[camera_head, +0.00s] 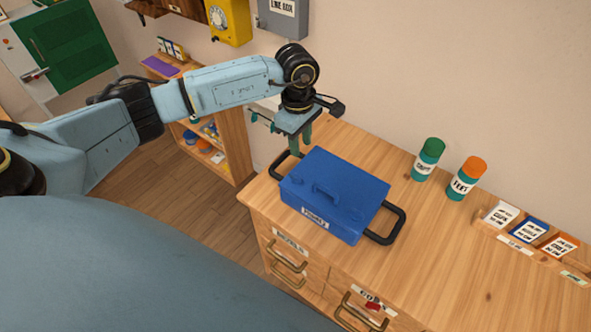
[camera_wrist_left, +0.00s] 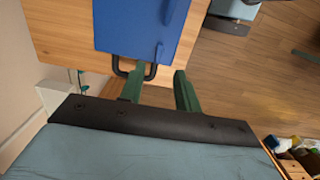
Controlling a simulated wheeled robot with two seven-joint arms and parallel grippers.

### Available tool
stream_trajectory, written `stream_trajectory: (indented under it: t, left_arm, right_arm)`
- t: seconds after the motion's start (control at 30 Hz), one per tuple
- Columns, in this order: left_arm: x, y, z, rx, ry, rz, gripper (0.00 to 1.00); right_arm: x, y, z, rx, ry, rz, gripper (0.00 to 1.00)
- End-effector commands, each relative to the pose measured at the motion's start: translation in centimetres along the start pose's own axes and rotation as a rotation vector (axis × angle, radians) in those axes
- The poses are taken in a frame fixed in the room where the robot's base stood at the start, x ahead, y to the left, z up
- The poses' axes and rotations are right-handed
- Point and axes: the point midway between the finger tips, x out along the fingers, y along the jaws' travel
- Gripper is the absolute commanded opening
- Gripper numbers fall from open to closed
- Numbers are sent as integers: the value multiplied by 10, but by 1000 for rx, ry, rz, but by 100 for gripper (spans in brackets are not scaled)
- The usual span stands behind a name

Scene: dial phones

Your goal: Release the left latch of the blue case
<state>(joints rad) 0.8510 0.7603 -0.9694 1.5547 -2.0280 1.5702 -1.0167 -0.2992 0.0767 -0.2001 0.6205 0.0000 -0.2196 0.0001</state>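The blue case (camera_head: 345,190) lies closed on the wooden cabinet top, with a raised grip on its lid and a white label on its front. A black loop handle (camera_head: 277,165) sticks out of its left side and another (camera_head: 390,232) out of its right side. My left gripper (camera_head: 294,143) points down at the case's left rear side, close to the left handle. I cannot make out the left latch.
A green-capped canister (camera_head: 428,160) and an orange-capped canister (camera_head: 466,178) stand right of the case. Several cards (camera_head: 528,230) stand in a rack at the far right. The wall is close behind.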

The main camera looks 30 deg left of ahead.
Motion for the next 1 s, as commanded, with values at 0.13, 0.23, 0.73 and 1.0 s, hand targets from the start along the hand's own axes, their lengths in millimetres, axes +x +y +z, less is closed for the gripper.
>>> stream_trajectory:
  t: [0.13,0.23,0.73,1.0]
  left_arm:
    - [0,0,-16,5,63,-17,33]
    - [12,-2,-17,5,64,-21,33]
    - [110,-3,-21,3,59,-18,33]
    - [128,-2,-22,5,59,-15,33]
  right_arm:
    - [-2,0,0,0,-1,0,36]
    - [-4,0,0,0,-1,0,36]
    - [-12,4,1,-2,-3,4,36]
    - [-12,4,1,-2,-4,4,36]
